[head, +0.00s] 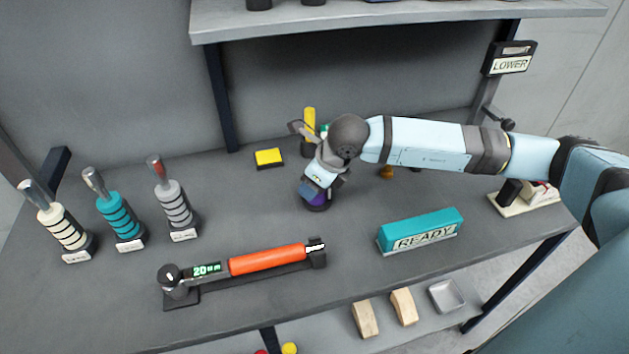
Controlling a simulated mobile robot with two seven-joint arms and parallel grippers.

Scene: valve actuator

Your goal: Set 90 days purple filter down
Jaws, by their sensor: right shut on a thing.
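The purple filter (317,198) is a small dark-based piece with a purple band, at the middle of the grey workbench (225,225). My right gripper (318,188) reaches over it from above and is shut on it, hiding most of its upper part. The filter looks upright and low over the bench. I cannot tell whether its base touches the surface. Any "90 days" marking on it is not readable. My left gripper is not in view.
An orange torque tool (268,259) lies in front, and a teal READY block (420,231) sits to the right. Three banded handles (120,222) stand at left. A yellow block (268,158) lies behind. An upper shelf (400,18) overhangs the back.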

